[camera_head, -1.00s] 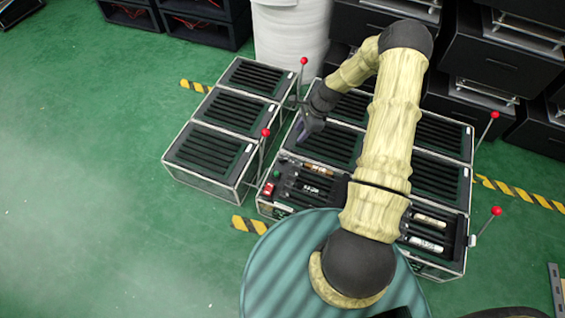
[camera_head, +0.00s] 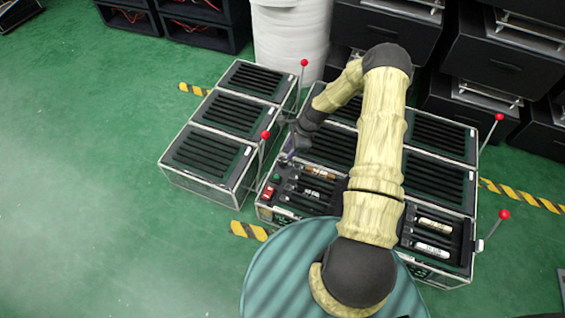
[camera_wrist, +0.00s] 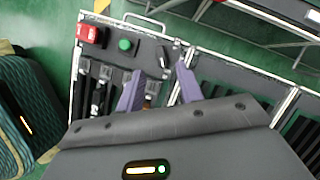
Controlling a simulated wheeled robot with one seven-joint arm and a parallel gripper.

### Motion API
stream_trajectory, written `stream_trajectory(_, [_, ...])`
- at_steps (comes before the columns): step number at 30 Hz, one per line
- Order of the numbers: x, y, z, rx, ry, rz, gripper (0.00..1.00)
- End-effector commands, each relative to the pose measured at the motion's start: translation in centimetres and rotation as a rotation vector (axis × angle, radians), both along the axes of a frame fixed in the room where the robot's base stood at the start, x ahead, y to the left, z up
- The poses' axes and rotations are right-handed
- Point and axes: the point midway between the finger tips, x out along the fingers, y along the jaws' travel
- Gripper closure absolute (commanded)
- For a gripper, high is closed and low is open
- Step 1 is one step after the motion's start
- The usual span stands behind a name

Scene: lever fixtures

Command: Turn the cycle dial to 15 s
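The control box with the red switch (camera_head: 269,192) and green button (camera_head: 277,177) stands at the front of the lever fixtures. In the wrist view the red switch (camera_wrist: 89,33) and green button (camera_wrist: 125,45) are in a row on its panel. A small dark knob-like part (camera_wrist: 164,58), possibly the cycle dial, is right of the green button. Its markings cannot be read. My gripper (camera_head: 291,153) is over the panel's far left end. In the wrist view its two purple fingers (camera_wrist: 159,86) are apart, with nothing between them, pointing towards the dark part. Contact cannot be told.
Slotted black boxes (camera_head: 231,112) stand left of the control box. Red-knobbed levers (camera_head: 265,135) rise beside the boxes, one close to my gripper. Tubes (camera_head: 434,226) lie in the front right tray. Green floor is free at the left.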

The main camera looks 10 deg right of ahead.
Motion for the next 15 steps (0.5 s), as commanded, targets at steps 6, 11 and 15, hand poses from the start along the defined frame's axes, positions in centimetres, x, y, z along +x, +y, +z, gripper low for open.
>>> stream_trajectory(6, [0.1, 1.6, -4.1, 0.001, 0.002, 0.001, 0.64])
stream_trajectory(11, [0.3, 2.5, -6.3, 0.001, 0.000, 0.000, 0.64])
stream_trajectory(15, [0.3, 2.9, -7.2, 0.001, -0.001, 0.000, 0.64])
